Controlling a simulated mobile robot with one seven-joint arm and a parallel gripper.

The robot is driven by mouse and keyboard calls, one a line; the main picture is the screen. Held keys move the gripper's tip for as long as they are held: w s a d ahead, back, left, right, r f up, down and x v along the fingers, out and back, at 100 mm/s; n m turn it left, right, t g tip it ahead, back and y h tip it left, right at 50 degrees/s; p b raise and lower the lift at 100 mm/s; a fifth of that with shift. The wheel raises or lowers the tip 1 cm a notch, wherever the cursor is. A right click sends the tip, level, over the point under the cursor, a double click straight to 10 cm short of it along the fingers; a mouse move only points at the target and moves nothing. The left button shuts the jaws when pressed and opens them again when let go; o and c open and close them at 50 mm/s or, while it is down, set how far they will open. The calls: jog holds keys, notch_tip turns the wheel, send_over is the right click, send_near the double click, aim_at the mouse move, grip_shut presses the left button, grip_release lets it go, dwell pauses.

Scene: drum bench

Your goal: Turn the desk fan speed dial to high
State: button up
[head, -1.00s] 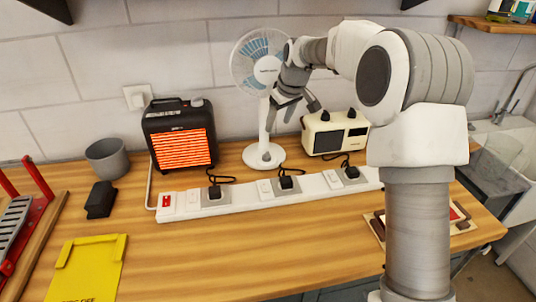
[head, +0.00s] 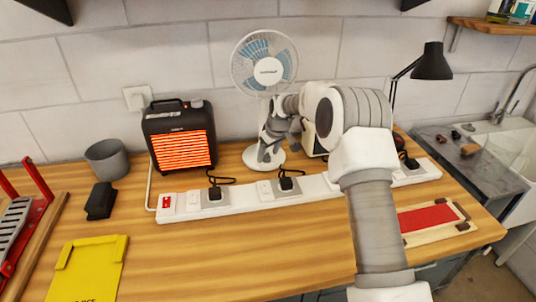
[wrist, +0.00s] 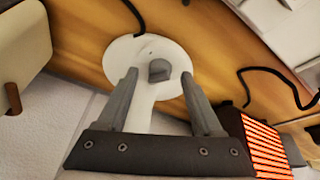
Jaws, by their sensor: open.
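The white desk fan (head: 235,63) stands at the back of the bench, with its round base (head: 250,163) on the wood. In the wrist view the base (wrist: 125,52) fills the upper middle, and a small grey dial (wrist: 158,70) sits on it. My gripper (head: 266,153) is low in front of the fan's pole, over the base. In the wrist view my gripper (wrist: 160,75) is open, with one finger on each side of the dial. I cannot tell whether either finger touches it. The dial is hidden in the head view, and its setting is not readable.
A black heater (head: 182,148) with a glowing orange front stands left of the fan. A cream radio (head: 309,140) stands close on the right, partly behind my arm. A white power strip (head: 240,203) with plugs and cords runs in front.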

jog(key=shift+w+a+f, duration=0.1)
jog(key=shift+w+f, duration=0.05)
jog(key=shift+f, duration=0.25)
grip_shut()
